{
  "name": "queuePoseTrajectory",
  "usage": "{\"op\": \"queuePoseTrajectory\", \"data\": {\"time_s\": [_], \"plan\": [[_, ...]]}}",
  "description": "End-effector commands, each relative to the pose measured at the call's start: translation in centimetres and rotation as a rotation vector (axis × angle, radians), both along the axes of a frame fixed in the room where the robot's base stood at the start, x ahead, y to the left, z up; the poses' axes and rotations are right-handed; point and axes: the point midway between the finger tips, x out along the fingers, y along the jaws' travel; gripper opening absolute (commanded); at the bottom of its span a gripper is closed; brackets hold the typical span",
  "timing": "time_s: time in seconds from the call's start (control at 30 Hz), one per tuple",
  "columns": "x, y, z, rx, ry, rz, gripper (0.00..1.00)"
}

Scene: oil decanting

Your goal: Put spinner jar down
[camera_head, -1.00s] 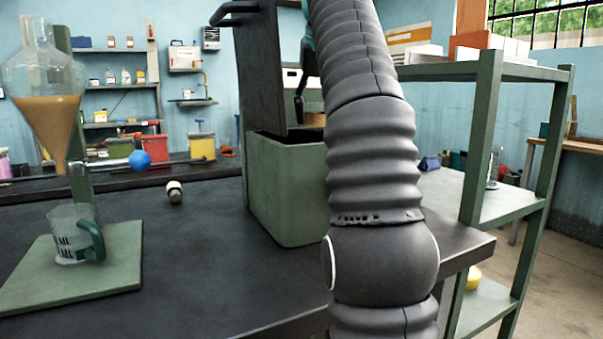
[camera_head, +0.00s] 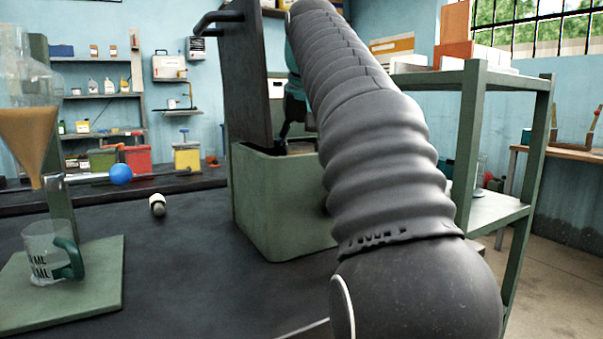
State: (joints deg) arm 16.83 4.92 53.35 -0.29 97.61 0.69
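My gripper (camera_head: 289,128) shows only in part, as a dark finger below a teal wrist part, between the raised lid and my own arm. It reaches down over the open top of a green box (camera_head: 285,205). The box's lid (camera_head: 236,80) stands upright on its left side. I cannot make out a jar in the gripper; its fingertips and the inside of the box are mostly hidden by the box wall and my arm.
A separating funnel of brown liquid (camera_head: 25,135) hangs above a measuring jug with a green handle (camera_head: 48,252) on a green stand base (camera_head: 95,290). A small white-and-black bottle (camera_head: 158,204) lies on the dark table (camera_head: 180,270). A green shelf rack (camera_head: 470,140) stands right.

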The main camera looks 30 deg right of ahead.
Motion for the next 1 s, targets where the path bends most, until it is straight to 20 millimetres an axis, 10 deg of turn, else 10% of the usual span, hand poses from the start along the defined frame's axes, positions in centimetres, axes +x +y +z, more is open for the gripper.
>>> {"op": "queuePoseTrajectory", "data": {"time_s": [0.97,1.0], "plan": [[0.0,0.0,-4.5,0.000,-0.001,0.000,0.15],[0.0,0.0,-4.4,0.000,-0.001,0.000,0.59]]}}
